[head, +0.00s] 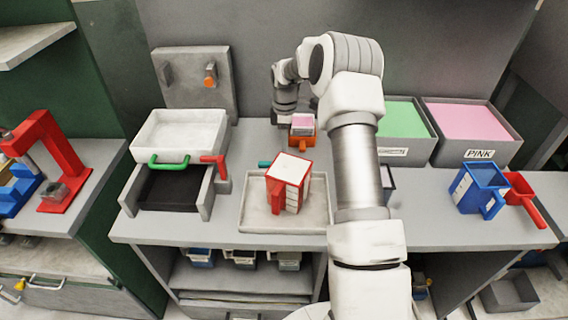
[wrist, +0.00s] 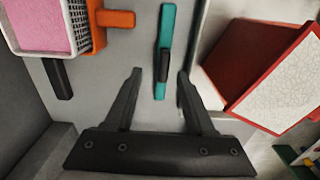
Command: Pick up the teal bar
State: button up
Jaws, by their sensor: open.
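The teal bar (wrist: 168,30) lies lengthwise in the wrist view, with a dark grip piece (wrist: 164,64) on its near part. My gripper (wrist: 159,74) is open, one finger on each side of the line of the bar's near end, and holds nothing. I cannot tell how high the fingers are above the bar. In the head view only a short teal end (head: 264,164) shows, left of the red and white block; the rest is hidden. My gripper's fingers are not clear in the head view.
A red and white block (head: 290,168) stands in a shallow tray (head: 318,218) close to the bar. An orange-handled container (wrist: 113,19) with pink foam is left of the bar in the wrist view. A white tray with a green handle (head: 168,158) stands further left.

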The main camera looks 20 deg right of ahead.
jog(key=f, duration=0.5)
jog(key=shift+s+a+f, duration=0.15)
jog(key=shift+s+a, duration=0.05)
jog(key=shift+a, duration=0.05)
grip_shut()
